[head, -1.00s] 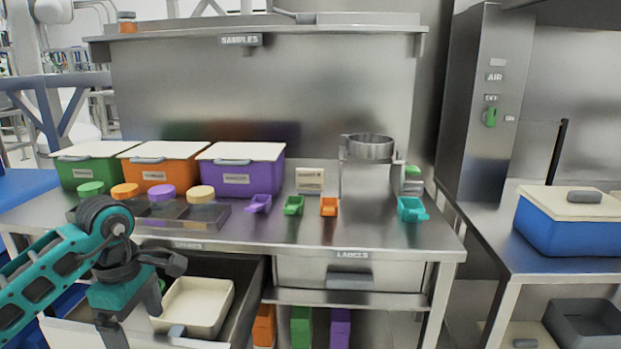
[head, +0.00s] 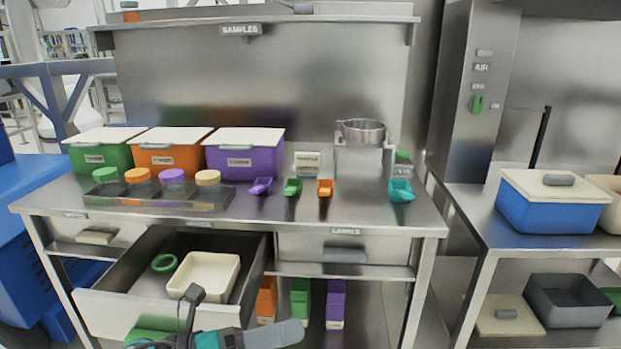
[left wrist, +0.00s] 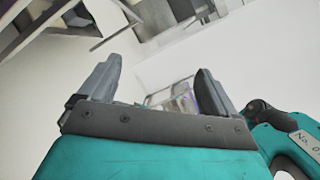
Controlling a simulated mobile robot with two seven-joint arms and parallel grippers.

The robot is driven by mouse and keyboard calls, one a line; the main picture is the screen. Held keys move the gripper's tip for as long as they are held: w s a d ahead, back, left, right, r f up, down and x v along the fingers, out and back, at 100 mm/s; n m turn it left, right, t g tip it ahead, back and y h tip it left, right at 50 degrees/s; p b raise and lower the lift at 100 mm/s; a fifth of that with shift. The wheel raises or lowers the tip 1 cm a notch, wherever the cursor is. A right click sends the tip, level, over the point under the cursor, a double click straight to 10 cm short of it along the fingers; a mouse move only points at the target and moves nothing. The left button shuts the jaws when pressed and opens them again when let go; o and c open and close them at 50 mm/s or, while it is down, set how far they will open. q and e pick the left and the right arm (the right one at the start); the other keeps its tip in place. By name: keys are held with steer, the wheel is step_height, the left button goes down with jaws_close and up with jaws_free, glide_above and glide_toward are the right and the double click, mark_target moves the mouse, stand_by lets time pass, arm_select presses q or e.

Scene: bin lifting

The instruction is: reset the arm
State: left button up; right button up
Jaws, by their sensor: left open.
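My left arm enters at the bottom edge of the head view, with teal links and a grey end part. Its gripper (head: 194,300) is in front of the open drawer (head: 135,315), near the drawer's front panel. In the left wrist view the gripper (left wrist: 155,80) has its two grey fingers spread apart. My right gripper is in neither view.
The open drawer holds a cream tray (head: 208,272) and a green ring (head: 164,262). Green (head: 103,155), orange (head: 168,158) and purple (head: 243,160) lidded bins stand on the bench (head: 330,218). A blue bin (head: 552,210) stands on the right-hand table.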

arm_select(q)
steer(key=w+a+f+n+t+y+p, duration=0.15)
steer(key=a+n+t+y, duration=0.35)
steer(key=n, duration=0.6)
steer(key=a+f+n+t+y+p, duration=0.1)
steer(key=a+f+n+t+y, duration=0.2)
steer(key=n+t, duration=0.7)
steer(key=s+a+f+n+g+y, duration=0.2)
steer(key=s+f+n+g+y, duration=0.2)
steer(key=s+f+n, duration=0.2)
steer(key=s+a+f+n+g+y+p, duration=0.1)
steer(key=s+a+f+n+g+y, duration=0.2)
steer(key=f+n, duration=0.5)
steer(key=s+n+g+y, duration=0.1)
steer(key=s+n, duration=0.1)
steer(key=n, duration=0.1)
steer(key=shift+s+a+f+g+y, duration=0.25)
steer(key=shift+s+a+g+y, duration=0.05)
steer(key=shift+s+a+g, duration=0.1)
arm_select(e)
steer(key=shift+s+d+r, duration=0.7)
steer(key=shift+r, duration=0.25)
arm_select(q)
steer(key=shift+c, duration=0.3)
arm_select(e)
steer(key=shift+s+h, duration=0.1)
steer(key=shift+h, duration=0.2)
